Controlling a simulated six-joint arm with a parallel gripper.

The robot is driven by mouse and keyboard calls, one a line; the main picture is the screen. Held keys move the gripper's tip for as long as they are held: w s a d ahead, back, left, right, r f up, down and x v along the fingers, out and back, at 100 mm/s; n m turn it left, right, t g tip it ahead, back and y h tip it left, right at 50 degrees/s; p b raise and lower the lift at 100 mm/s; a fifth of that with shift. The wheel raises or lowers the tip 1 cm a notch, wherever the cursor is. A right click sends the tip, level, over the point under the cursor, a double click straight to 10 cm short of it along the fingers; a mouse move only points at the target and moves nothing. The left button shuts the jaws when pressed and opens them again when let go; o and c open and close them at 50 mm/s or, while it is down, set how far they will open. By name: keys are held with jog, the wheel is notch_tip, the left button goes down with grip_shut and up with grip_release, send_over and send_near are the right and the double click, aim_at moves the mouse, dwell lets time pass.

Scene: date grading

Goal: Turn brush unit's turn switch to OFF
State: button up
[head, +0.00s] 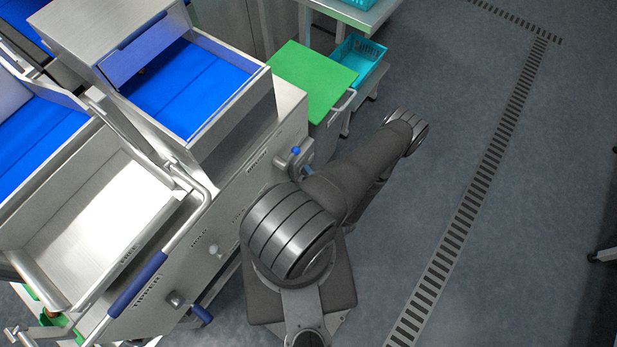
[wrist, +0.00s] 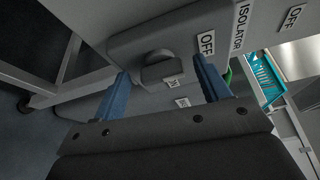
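In the wrist view, a dark grey turn switch (wrist: 160,70) with a rounded knob sits on a grey panel. A white OFF label (wrist: 206,43) is to its right. A smaller white label (wrist: 174,81), partly hidden and hard to read, is just below the knob. Which way the knob points is not clear. My gripper (wrist: 164,76) is open, with one blue finger on each side of the switch. Gaps show between the fingers and the knob, and I cannot tell its depth from the panel. In the head view, I cannot clearly make out my gripper or this switch.
An ISOLATOR label (wrist: 240,27) and a second OFF label (wrist: 292,17) are farther right on the panel. The steel machine (head: 235,190) is left of my arm. A green-topped cart (head: 310,80) and a teal crate (head: 357,62) stand behind. The floor at right is open.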

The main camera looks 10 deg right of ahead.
jog(key=f+v, duration=0.1)
jog(key=v, duration=1.6)
jog(key=shift+s+r, duration=0.25)
jog(key=shift+r, duration=0.2)
jog(key=shift+w, duration=0.15)
dwell(0.6)
jog(key=x, duration=1.1)
dwell(0.5)
dwell(0.4)
jog(key=shift+x, duration=3)
jog(key=shift+w+r, duration=0.15)
jog(key=shift+r+m+g, duration=0.15)
jog(key=shift+m+g, duration=0.35)
jog(key=shift+m, duration=0.8)
